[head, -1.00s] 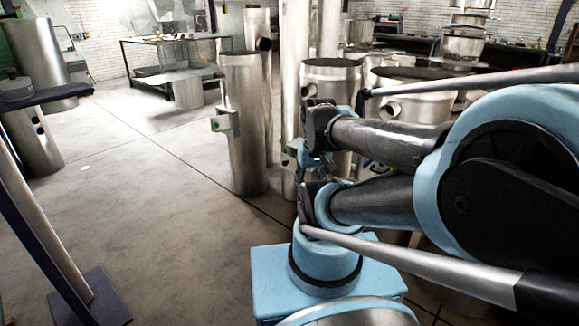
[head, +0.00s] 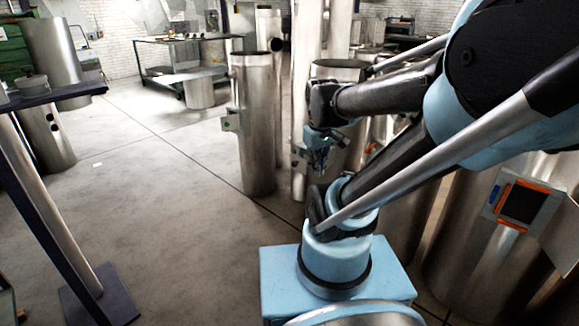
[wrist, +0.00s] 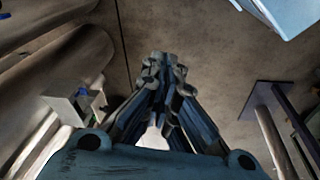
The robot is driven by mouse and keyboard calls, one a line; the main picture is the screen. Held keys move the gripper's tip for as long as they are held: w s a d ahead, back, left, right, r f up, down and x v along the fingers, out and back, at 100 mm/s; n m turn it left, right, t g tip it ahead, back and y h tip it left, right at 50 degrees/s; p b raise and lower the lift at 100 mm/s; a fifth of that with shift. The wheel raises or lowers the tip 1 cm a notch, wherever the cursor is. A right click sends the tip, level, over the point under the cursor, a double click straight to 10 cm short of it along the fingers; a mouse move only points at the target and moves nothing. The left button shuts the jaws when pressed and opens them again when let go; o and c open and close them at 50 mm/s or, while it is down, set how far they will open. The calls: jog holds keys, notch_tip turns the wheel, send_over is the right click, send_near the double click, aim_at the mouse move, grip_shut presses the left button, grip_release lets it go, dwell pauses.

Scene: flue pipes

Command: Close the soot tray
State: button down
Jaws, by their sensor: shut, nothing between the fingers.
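A pale box with an orange-edged dark opening (head: 521,204) is on the side of a large metal flue pipe at the right of the head view. A pale flap stands out at its right, and a small blue part is at its left. I cannot tell for sure which part is the soot tray. My gripper (head: 318,158) is left of this box, well apart from it, in front of upright pipes. In the wrist view my gripper (wrist: 162,65) has its fingers together and empty, with floor beyond.
A tall pipe with a small box (head: 232,121) stands left of my gripper. A dark stand (head: 50,92) is at the left edge. Open concrete floor (head: 150,200) lies between them. A metal table (head: 185,65) is at the back. Several pipes crowd the right.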

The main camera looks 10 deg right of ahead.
aim_at(302, 161)
jog(key=w+a+f+n+h, duration=0.1)
jog(key=w+a+f+n, duration=0.15)
jog(key=w+n, duration=0.8)
jog(key=w+a+f+n, duration=0.25)
jog(key=w+n, duration=0.35)
jog(key=w, duration=0.9)
jog(key=w+a+f+n, duration=0.4)
jog(key=w+f+n, duration=0.1)
jog(key=w+f, duration=0.15)
jog(key=w+d+f, duration=0.4)
jog(key=w+f, duration=0.1)
jog(key=f, duration=0.4)
jog(key=shift+d+h, duration=0.3)
jog(key=shift+d, duration=0.05)
jog(key=shift+w, duration=0.1)
